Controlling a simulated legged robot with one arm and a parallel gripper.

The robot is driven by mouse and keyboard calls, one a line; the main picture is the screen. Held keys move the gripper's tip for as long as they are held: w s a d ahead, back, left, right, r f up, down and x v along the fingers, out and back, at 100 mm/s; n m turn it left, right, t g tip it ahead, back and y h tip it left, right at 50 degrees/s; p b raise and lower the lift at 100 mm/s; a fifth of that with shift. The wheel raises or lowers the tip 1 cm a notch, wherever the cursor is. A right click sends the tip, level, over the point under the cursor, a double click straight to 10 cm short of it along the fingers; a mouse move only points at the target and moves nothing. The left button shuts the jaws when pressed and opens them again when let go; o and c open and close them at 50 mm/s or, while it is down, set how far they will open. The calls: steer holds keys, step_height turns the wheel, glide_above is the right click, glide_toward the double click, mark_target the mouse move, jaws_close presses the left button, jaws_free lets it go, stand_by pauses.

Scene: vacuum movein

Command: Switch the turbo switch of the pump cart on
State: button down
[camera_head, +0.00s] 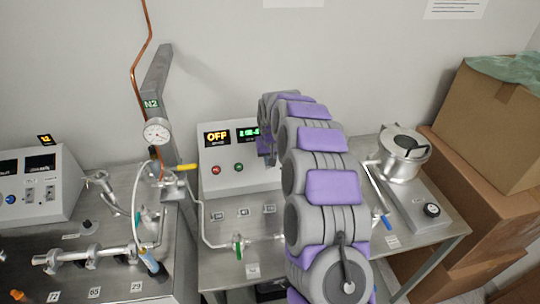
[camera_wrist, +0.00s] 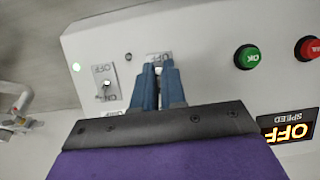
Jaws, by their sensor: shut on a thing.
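The pump cart's sloped white control box (camera_head: 222,182) stands mid-picture in the head view, with an orange OFF speed display (camera_head: 216,137). My arm hides its right part, and my gripper does not show clearly there. In the wrist view, which is turned over, my gripper (camera_wrist: 160,68) has its two blue fingers closed together at a switch plate (camera_wrist: 158,56) on the panel. The fingers hide that switch's lever and most of its label. A second toggle switch (camera_wrist: 104,88) with OFF and ON marks is beside it. Which one is the turbo switch cannot be read.
Green (camera_wrist: 247,57) and red (camera_wrist: 307,48) buttons are on the same panel. A post with a gauge (camera_head: 157,131) stands left of the box. A metal pot (camera_head: 402,158) and cardboard boxes (camera_head: 490,125) are at right.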

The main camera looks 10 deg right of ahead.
steer(key=shift+w+r+g+p, duration=0.3)
steer(key=shift+g+p, duration=0.5)
steer(key=shift+p, duration=0.7)
steer(key=shift+w+r+g+p, duration=0.1)
steer(key=shift+w+g+p, duration=0.25)
steer(key=shift+g+p, duration=0.8)
steer(key=shift+w+p, duration=0.1)
steer(key=shift+p, duration=0.7)
steer(key=c, duration=1.2)
jaws_free()
steer(key=shift+a+f, duration=0.1)
step_height(320, 180, up, 17)
steer(key=w+p, duration=0.2)
steer(key=p, duration=1.5)
steer(key=shift+w, duration=0.2)
